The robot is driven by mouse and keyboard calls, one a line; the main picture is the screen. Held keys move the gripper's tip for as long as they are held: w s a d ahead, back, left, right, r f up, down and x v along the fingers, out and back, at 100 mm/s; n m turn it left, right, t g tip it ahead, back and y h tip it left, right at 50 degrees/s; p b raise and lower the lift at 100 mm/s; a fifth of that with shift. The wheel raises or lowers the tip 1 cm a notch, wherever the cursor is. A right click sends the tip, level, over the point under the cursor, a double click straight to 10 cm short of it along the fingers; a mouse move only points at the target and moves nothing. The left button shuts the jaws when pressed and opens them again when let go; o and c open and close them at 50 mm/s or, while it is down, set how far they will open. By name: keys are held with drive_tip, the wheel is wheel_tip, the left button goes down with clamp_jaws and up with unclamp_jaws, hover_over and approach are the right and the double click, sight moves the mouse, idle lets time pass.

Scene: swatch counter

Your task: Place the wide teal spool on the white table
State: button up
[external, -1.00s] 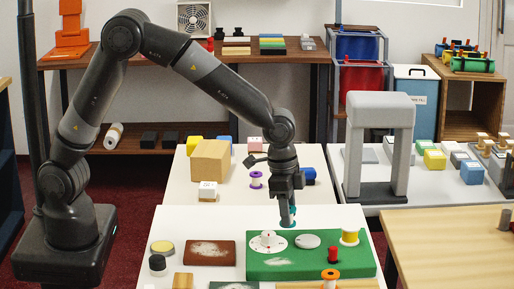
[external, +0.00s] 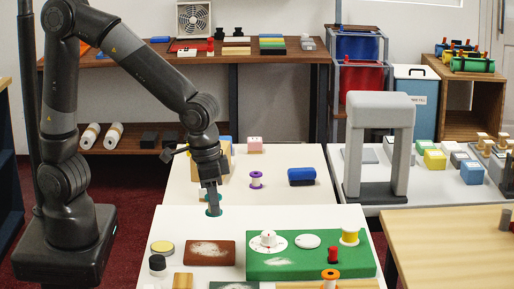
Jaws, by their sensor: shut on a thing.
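My gripper (external: 211,196) points down and is shut on the wide teal spool (external: 213,212), of which teal rim parts show below and beside the fingers. The fingers hide much of the spool. In the picture it overlaps the border between the rear white table (external: 265,192) and the front white table (external: 210,226); its exact height above them I cannot tell. A yellow spool (external: 349,236), a red spool (external: 333,256) and an orange-ended spool (external: 330,275) are on the front table's right side. A purple spool (external: 256,180) stands on the rear table.
A green board (external: 290,264) with white discs and a brown board (external: 210,253) lie on the front table. A blue roll (external: 301,175) and a pink block (external: 255,144) are on the rear table. A grey arch (external: 380,108) stands right. The front table's back-left strip is bare.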

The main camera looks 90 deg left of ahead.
drive_tip(key=shift+s+a, duration=0.15)
drive_tip(key=shift+s, duration=0.55)
hover_over(238, 234)
drive_tip(key=f, duration=0.7)
drive_tip(key=shift+s, duration=0.35)
drive_tip(key=shift+f, duration=1.95)
drive_tip(key=shift+f, duration=0.2)
drive_tip(key=o, duration=1)
drive_tip(key=shift+o, duration=0.2)
drive_tip(key=shift+r, duration=0.1)
